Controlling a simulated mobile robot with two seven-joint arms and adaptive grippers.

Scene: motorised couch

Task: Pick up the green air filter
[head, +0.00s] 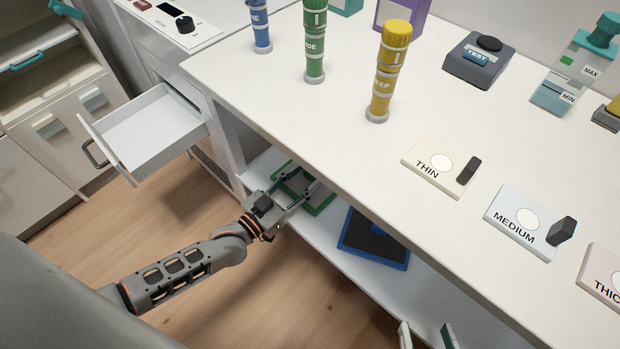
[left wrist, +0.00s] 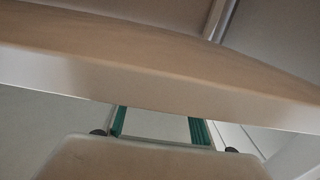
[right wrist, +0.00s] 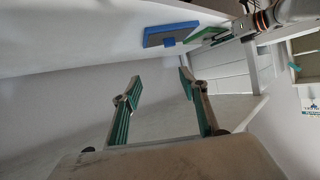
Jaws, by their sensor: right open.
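The green air filter (head: 322,207) is a flat green-framed panel on the white lower shelf under the counter; it also shows in the right wrist view (right wrist: 203,36). My left gripper (head: 297,183) is over the filter, its fingers apart. It covers part of the filter, so I cannot tell whether they touch. In the left wrist view its green finger pads (left wrist: 158,122) stand apart, and a pale edge hides the tips. My right gripper (head: 425,335) is open and empty at the bottom of the head view, away from the filter; its spread fingers show in the right wrist view (right wrist: 159,83).
A blue-framed dark filter (head: 375,238) lies right of the green one. An open drawer (head: 150,135) juts out at left. The wood floor (head: 190,270) is clear.

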